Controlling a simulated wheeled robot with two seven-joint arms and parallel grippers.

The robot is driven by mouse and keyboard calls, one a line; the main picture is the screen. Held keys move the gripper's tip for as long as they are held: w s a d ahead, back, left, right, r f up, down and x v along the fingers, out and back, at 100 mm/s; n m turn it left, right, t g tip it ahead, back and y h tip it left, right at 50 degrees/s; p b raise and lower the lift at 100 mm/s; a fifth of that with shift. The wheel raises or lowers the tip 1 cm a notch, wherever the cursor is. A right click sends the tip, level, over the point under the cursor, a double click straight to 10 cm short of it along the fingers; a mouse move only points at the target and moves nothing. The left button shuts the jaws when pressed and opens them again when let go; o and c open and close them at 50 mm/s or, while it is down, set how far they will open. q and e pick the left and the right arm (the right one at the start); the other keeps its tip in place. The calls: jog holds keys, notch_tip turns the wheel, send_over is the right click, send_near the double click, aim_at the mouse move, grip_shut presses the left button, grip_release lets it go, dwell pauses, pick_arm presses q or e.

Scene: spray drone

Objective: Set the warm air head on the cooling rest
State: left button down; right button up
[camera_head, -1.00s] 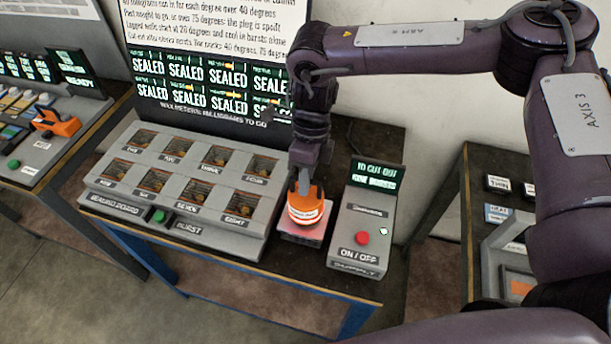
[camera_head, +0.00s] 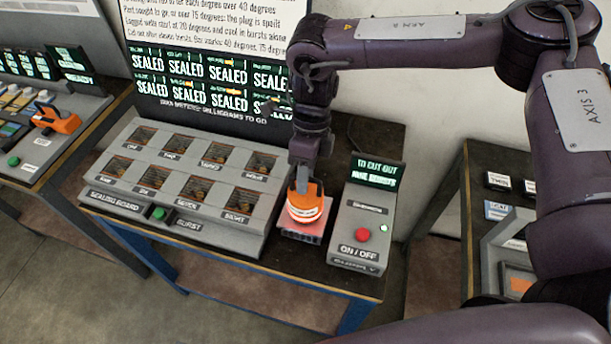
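The warm air head (camera_head: 305,208), an orange body with a white band, stands on or just over the cooling rest (camera_head: 300,235), a small block with a pinkish top. Any small gap under the head cannot be told. My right gripper (camera_head: 305,188) points straight down at the top of the head, with its grey fingers against or around the upper part. The far finger is partly hidden, so its grip cannot be told. My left gripper is out of view.
The sealing board (camera_head: 185,185) with several windowed cells stands just left of the rest. A grey ON/OFF box (camera_head: 362,235) with a red button stands close on the right. The bench's front edge (camera_head: 300,285) is near. A lit sign board (camera_head: 205,75) stands behind.

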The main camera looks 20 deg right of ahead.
jog(key=v, duration=1.1)
jog(key=shift+b, duration=0.45)
jog(key=shift+r, duration=0.1)
